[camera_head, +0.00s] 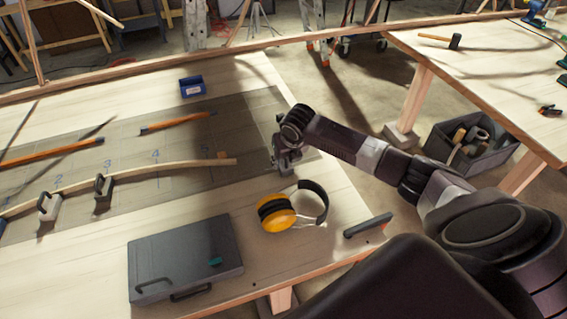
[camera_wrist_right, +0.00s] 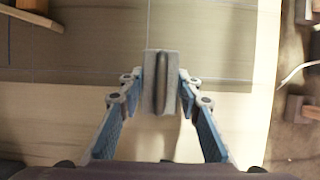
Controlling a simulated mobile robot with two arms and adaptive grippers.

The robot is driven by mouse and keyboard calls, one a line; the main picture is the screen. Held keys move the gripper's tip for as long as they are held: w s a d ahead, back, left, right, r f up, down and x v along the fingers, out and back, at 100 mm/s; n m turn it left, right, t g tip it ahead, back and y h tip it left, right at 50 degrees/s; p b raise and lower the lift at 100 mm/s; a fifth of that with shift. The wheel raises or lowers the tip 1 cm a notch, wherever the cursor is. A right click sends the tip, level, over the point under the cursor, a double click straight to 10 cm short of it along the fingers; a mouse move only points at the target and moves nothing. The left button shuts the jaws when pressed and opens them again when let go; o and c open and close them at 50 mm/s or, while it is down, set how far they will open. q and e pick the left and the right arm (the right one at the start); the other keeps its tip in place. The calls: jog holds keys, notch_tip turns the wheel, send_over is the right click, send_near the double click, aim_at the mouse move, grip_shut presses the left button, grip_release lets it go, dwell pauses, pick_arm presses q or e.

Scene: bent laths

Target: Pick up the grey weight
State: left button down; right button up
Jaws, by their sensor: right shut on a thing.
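My right gripper (camera_head: 286,164) is over the right end of the near table, by the edge of the dark mat. In the right wrist view its fingers (camera_wrist_right: 160,82) are closed on both sides of a grey weight (camera_wrist_right: 148,88) with a dark bar handle. In the head view the gripper largely hides this weight, and I cannot tell whether it touches the table. My left gripper is not in view.
Yellow ear defenders (camera_head: 276,213) lie just in front of the gripper, with a dark grey case (camera_head: 185,262) to their left. A blue box (camera_head: 192,86) stands behind. A dark-handled tool (camera_head: 368,225) lies near the right edge. A grey crate (camera_head: 490,163) stands beyond it.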

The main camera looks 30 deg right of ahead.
grip_shut()
jog(key=shift+w+r, duration=0.15)
jog(key=shift+r, duration=0.1)
